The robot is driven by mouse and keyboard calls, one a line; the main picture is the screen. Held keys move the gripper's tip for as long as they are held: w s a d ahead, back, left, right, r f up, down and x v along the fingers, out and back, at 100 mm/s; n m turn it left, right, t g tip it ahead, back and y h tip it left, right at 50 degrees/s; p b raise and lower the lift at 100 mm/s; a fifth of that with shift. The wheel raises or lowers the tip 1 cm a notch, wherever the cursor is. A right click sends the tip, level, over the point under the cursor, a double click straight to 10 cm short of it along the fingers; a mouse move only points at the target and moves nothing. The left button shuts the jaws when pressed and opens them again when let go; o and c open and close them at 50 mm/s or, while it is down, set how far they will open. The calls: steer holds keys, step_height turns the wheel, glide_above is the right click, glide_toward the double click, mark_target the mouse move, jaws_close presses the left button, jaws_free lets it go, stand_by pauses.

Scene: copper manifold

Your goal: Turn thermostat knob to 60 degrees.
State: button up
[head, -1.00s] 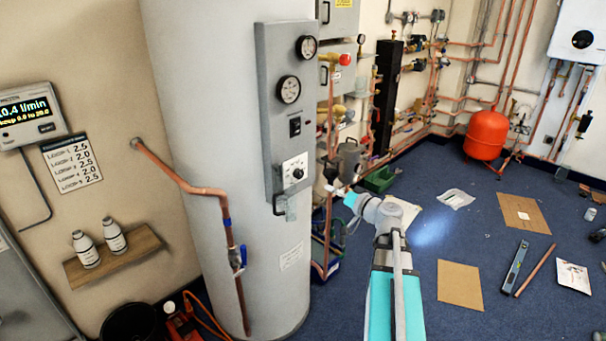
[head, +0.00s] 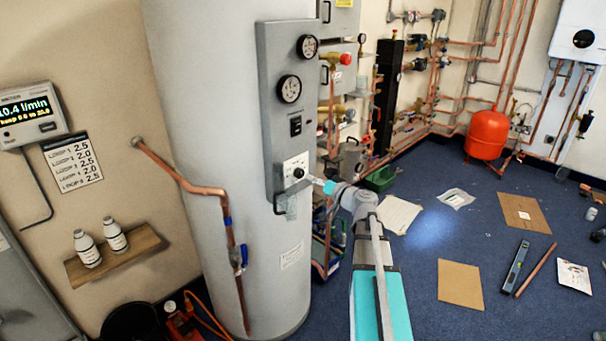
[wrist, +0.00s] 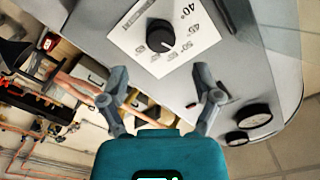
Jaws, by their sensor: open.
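The thermostat knob (head: 298,173) is a round black knob on a white dial plate, low on the grey panel of the tank. In the wrist view the knob (wrist: 160,37) lies ahead of my fingertips, roughly centred between them. The dial plate (wrist: 192,38) shows 40°, 45 and 50 marks; the other marks are too small to read surely. I cannot tell the knob's exact setting. My gripper (wrist: 160,82) is open and empty, its fingers apart from the knob. In the head view my gripper (head: 314,182) is just right of the dial.
Two round gauges (head: 289,89) and a black switch (head: 295,126) sit above the dial on the grey panel (head: 272,120). A tag (head: 285,206) hangs below it. Copper pipes (head: 182,178) run along the tank's left. Cardboard and tools lie on the blue floor at right.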

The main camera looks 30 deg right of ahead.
mark_target(303, 173)
steer(key=shift+x, duration=3)
steer(key=shift+d, duration=0.1)
jaws_close()
